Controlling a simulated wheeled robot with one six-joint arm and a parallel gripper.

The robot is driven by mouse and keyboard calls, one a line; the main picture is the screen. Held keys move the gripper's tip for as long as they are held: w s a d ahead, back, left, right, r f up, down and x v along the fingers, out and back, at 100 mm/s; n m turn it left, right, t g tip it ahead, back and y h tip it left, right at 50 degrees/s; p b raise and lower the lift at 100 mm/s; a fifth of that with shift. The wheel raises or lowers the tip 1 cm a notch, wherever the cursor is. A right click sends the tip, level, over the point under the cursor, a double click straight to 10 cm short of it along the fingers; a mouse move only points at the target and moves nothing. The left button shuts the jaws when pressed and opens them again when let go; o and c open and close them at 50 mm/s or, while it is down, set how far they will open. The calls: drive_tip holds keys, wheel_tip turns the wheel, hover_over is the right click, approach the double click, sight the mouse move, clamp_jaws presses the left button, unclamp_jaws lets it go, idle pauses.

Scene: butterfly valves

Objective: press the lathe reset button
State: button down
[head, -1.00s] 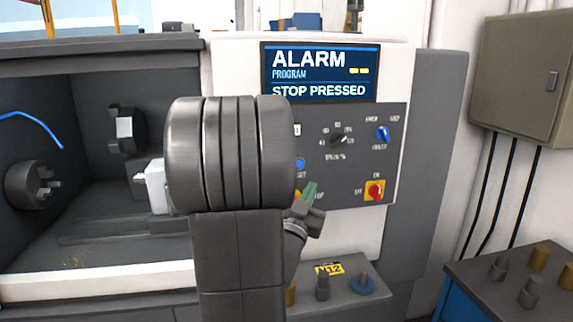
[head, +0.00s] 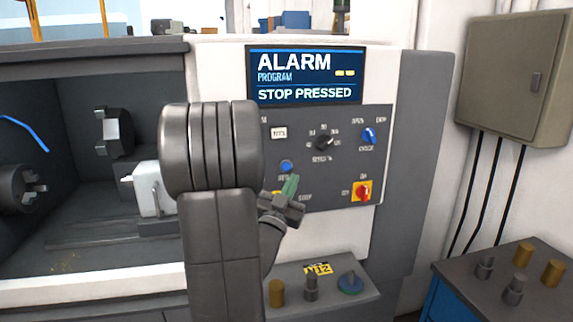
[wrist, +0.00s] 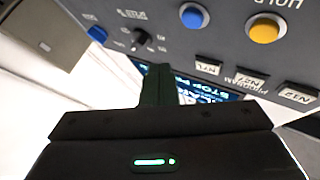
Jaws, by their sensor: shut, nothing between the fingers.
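The lathe's control panel (head: 350,150) faces me under a screen (head: 305,76) reading "ALARM" and "STOP PRESSED". A round blue button (head: 286,166) sits on the panel, with its label below partly covered by my gripper. In the wrist view the blue button (wrist: 194,15) is at the top, beside a yellow button (wrist: 265,28). My gripper (head: 292,184) is shut and empty, its green fingers pointing up just below the blue button in the head view. The wrist view shows the shut fingers (wrist: 157,82) apart from the button.
A dark selector knob (head: 324,142), a blue knob (head: 368,135) and a red-on-yellow switch (head: 362,191) share the panel. A ledge with fittings (head: 311,287) lies below. A grey cabinet (head: 505,80) hangs at right. My arm covers the panel's left part.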

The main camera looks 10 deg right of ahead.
sight(286, 167)
drive_tip(key=shift+w+a, duration=0.1)
drive_tip(key=shift+w, duration=2.35)
drive_tip(key=shift+w+b, duration=0.1)
drive_tip(key=shift+b, duration=0.3)
drive_tip(key=shift+w+b, duration=0.3)
drive_tip(key=shift+b, duration=0.05)
drive_tip(key=shift+w, duration=0.45)
idle(0.4)
drive_tip(key=shift+s+b, duration=0.1)
drive_tip(key=shift+b, duration=0.3)
drive_tip(key=shift+s+b, duration=0.55)
drive_tip(key=shift+s, duration=0.2)
